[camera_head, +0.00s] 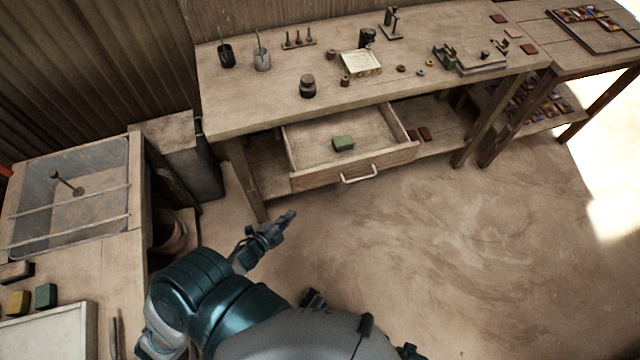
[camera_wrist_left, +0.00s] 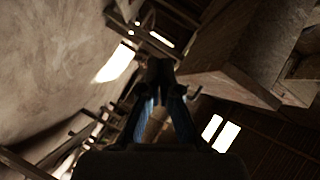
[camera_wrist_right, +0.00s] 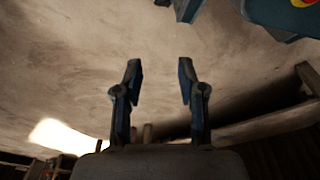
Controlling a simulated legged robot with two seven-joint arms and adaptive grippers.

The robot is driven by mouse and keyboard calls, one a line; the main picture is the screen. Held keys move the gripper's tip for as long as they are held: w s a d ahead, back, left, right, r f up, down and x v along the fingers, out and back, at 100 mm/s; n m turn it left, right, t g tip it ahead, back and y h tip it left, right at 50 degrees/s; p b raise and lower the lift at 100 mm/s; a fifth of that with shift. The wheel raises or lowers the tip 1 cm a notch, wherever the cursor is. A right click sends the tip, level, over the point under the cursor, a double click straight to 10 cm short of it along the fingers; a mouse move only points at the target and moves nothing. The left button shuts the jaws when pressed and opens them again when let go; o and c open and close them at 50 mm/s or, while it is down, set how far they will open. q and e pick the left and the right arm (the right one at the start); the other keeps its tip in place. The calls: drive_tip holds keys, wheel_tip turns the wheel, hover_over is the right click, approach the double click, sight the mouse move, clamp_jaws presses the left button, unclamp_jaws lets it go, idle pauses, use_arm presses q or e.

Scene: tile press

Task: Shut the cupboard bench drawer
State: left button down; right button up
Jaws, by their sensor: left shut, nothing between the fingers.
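The drawer (camera_head: 330,175) of the wooden bench (camera_head: 300,100) stands pulled out under the bench top. A pale bar handle (camera_head: 358,178) is on its front, and a green block (camera_head: 343,143) lies inside it. My left gripper (camera_head: 288,216) is shut and empty. In the head view it appears below and left of the drawer front, apart from the handle. In the left wrist view its fingers (camera_wrist_left: 158,68) are together, with a wooden drawer or bench part to the right. My right gripper (camera_wrist_right: 158,72) is open and empty in its wrist view, with floor behind it.
A bench leg (camera_head: 245,180) stands left of the drawer. Small tools and pots stand on the bench top. The floor (camera_head: 450,240) before the drawer is clear.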

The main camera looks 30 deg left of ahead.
sight(318, 185)
use_arm(q)
drive_tip(key=d+r+m+t+h, duration=0.1)
drive_tip(key=d+r+m+h, duration=0.3)
drive_tip(key=r+m+h, duration=0.45)
drive_tip(key=shift+m+y, duration=0.45)
drive_tip(key=shift+y, duration=0.5)
drive_tip(key=w, duration=0.3)
drive_tip(key=w+r, duration=0.1)
drive_tip(key=w, duration=0.3)
drive_tip(key=w+d, duration=0.1)
drive_tip(key=w, duration=0.2)
drive_tip(key=shift+w+d+r, duration=0.1)
drive_tip(key=shift+w+r, duration=0.1)
drive_tip(key=shift+r, duration=0.2)
drive_tip(key=shift+w+a, duration=0.15)
drive_tip(key=shift+a, duration=0.05)
use_arm(e)
drive_tip(key=shift+w+r, duration=0.4)
drive_tip(key=shift+r, duration=0.15)
drive_tip(key=shift+s, duration=0.1)
